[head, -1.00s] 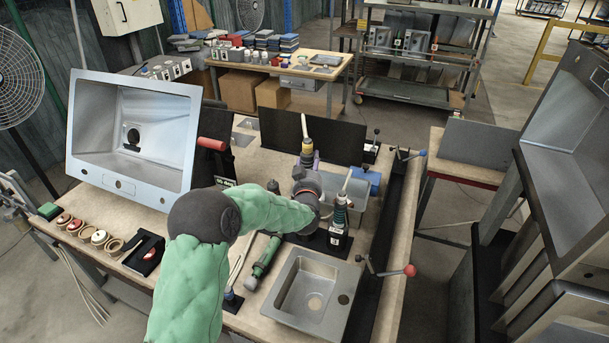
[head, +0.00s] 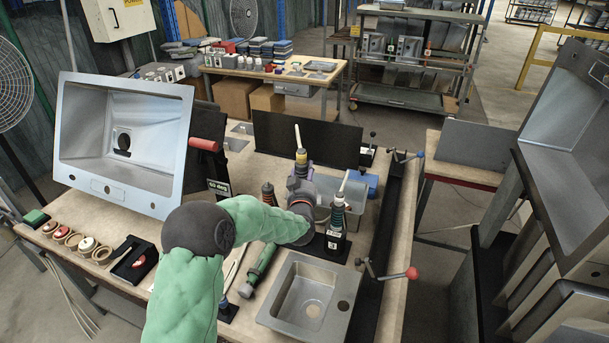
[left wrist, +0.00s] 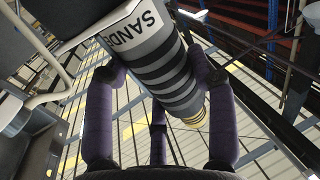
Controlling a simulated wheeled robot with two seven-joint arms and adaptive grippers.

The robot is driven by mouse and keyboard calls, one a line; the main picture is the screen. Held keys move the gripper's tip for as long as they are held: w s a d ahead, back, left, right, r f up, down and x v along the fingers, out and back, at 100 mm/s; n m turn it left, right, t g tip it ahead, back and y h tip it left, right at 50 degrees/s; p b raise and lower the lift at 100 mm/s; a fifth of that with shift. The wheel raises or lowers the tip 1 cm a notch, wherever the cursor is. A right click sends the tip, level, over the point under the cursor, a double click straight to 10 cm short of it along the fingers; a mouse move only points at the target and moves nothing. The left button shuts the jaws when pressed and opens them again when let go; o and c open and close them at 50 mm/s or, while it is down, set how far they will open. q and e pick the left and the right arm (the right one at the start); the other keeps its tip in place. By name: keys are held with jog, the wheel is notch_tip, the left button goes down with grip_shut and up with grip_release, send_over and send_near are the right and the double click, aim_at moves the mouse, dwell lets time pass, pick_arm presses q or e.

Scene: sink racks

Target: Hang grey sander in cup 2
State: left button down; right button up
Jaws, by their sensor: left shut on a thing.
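In the left wrist view a dark grey sander (left wrist: 165,70) with lighter bands, a yellow end and a white label reading "SAND" lies between the purple fingers of my left gripper (left wrist: 155,85). In the head view the gripper (head: 302,188) is shut on this sander (head: 301,160), which stands roughly upright with its cable on top. It is behind my green-sleeved forearm, between two other tools. A black holder (head: 336,246) with a white number tag stands to the right, with a green-banded tool (head: 338,212) in it. The sander's lower end and any cup under it are hidden. My right gripper is not in view.
An orange-and-dark tool (head: 267,192) stands close left of the gripper. A green tool (head: 259,268) lies beside a small sink (head: 275,312) in front. A large sink (head: 75,160) stands at left.

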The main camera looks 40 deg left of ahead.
pick_arm(q)
jog(key=shift+f+b, duration=1.2)
jog(key=shift+f, duration=0.9)
notch_tip(320, 180, down, 7)
jog(key=b, duration=0.6)
jog(key=shift+r, duration=0.1)
jog(key=shift+w+a+b, duration=0.1)
jog(key=shift+b, duration=0.55)
jog(key=shift+f+b, duration=0.2)
jog(key=shift+b, duration=0.15)
jog(key=shift+f+b, duration=0.45)
jog(key=shift+b, duration=0.05)
